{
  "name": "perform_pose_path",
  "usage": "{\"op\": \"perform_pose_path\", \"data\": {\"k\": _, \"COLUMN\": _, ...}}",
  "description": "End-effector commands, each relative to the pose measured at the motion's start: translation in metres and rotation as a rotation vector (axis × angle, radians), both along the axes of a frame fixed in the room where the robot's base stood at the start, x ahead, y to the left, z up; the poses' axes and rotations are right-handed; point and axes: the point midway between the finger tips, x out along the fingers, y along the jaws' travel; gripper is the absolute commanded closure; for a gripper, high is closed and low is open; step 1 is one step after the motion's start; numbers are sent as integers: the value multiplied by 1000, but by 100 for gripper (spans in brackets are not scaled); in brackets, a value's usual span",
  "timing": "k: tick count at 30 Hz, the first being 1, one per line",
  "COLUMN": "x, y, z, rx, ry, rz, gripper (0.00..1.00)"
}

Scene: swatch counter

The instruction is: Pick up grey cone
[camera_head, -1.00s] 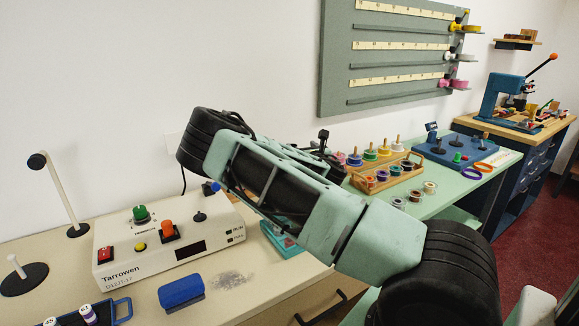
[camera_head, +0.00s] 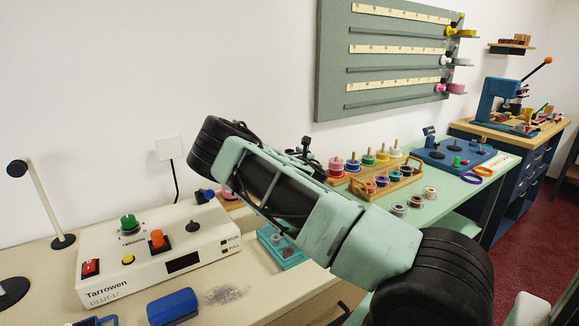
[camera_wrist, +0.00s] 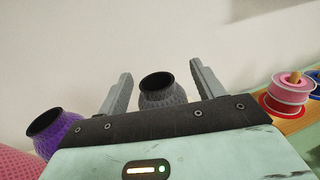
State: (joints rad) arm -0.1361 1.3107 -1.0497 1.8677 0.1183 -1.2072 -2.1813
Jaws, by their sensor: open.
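In the wrist view a grey cone (camera_wrist: 163,92) with a textured side and a dark open top stands between the two fingers of my gripper (camera_wrist: 160,73). The fingers are open, one on each side of the cone, with a visible gap on both sides. I cannot tell how deep the cone sits between them; its lower part is hidden by my gripper's body. A purple cone (camera_wrist: 58,132) stands to the left, outside the fingers. In the head view my own arm hides the grey cone.
A pink textured object (camera_wrist: 18,163) is at the wrist view's lower left. Pink and red spools (camera_wrist: 288,95) stand to the right. In the head view a white control box (camera_head: 150,265), a blue block (camera_head: 173,306) and a spool rack (camera_head: 385,180) are on the counters.

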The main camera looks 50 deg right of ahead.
Motion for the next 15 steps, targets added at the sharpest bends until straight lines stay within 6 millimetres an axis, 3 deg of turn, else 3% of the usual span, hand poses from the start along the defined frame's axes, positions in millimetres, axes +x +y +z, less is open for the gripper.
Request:
{"op": "perform_pose_path", "data": {"k": 9, "x": 5, "y": -2, "z": -1, "rx": 1, "ry": 0, "rz": 0, "gripper": 36}}
{"op": "perform_pose_path", "data": {"k": 15, "x": 5, "y": -2, "z": 0, "rx": 1, "ry": 0, "rz": 0, "gripper": 91}}
